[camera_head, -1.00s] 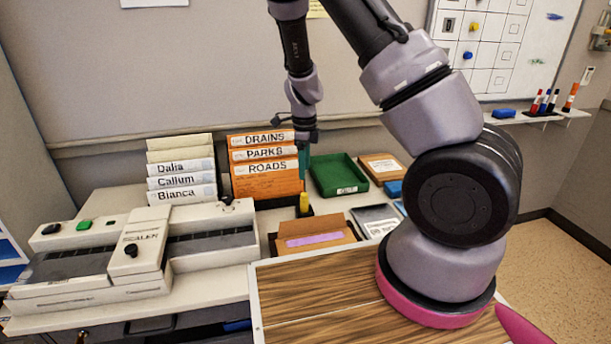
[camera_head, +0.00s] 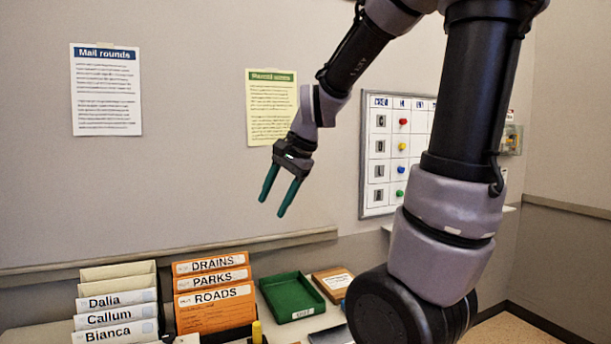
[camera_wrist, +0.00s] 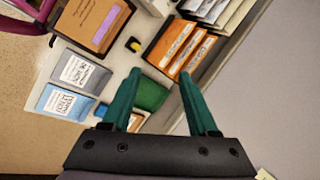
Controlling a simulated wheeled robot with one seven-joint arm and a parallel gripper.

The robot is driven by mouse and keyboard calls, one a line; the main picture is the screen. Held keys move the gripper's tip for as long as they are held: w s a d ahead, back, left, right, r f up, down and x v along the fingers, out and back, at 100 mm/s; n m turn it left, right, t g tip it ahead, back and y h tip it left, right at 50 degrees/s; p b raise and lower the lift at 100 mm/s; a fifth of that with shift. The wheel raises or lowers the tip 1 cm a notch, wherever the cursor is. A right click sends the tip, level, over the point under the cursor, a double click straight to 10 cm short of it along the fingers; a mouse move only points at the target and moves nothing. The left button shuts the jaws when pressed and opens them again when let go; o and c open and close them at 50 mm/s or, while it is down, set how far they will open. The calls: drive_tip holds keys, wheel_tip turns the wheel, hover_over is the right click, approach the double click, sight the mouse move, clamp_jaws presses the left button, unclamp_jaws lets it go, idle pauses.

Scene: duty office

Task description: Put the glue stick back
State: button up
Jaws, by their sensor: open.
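A small upright yellow stick (camera_head: 257,331), which looks like the glue stick, stands at the bottom edge of the head view, in front of the orange files. In the wrist view it shows as a yellow and black piece (camera_wrist: 134,45) beside the orange files; how it sits in its dark base is too small to tell. My gripper (camera_head: 273,205) is open and empty, high above the desk in front of the wall. Its green fingers (camera_wrist: 160,75) are spread with nothing between them.
Orange files (camera_head: 214,305) and pale name files (camera_head: 117,310) stand at the back. A green tray (camera_head: 292,297) and a brown packet (camera_head: 333,283) lie to their right. A whiteboard (camera_head: 378,158) hangs behind my arm. The air around my gripper is clear.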

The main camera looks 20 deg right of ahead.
drive_tip(key=s+d+r+n+t+h, duration=0.1)
drive_tip(key=s+d+r+n+t, duration=0.2)
drive_tip(key=s+r+n, duration=0.3)
drive_tip(key=s, duration=0.4)
drive_tip(key=shift+s+r+n+h, duration=0.4)
